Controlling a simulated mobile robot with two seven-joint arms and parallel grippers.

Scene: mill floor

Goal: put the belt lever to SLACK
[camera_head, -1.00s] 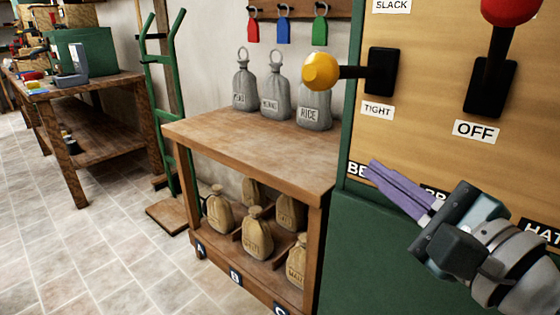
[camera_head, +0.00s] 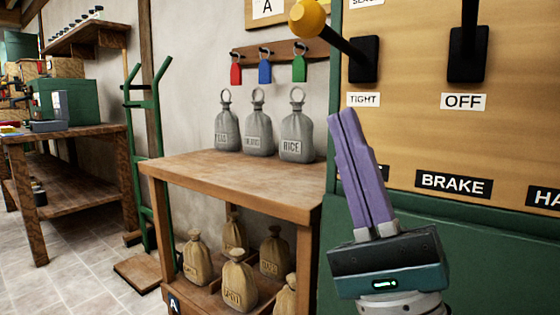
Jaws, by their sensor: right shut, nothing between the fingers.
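The belt lever, with a yellow ball knob (camera_head: 307,18) on a dark rod, sticks out from its black slot plate (camera_head: 363,60) on the panel. From the plate the rod runs up and to the left in the picture. The TIGHT label (camera_head: 364,100) is below the plate. The SLACK label (camera_head: 367,2) above is mostly cut off by the top edge. My right gripper (camera_head: 342,112) is shut and empty, its purple fingers pointing up, below the knob and apart from it. It partly covers the panel's lower left label. My left gripper is not in view.
A second lever plate (camera_head: 468,55) with an OFF label (camera_head: 463,102) is to the right, above the BRAKE label (camera_head: 453,184). A wooden bench (camera_head: 235,175) with sacks stands left of the panel. Key tags hang from a rail (camera_head: 290,52) behind.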

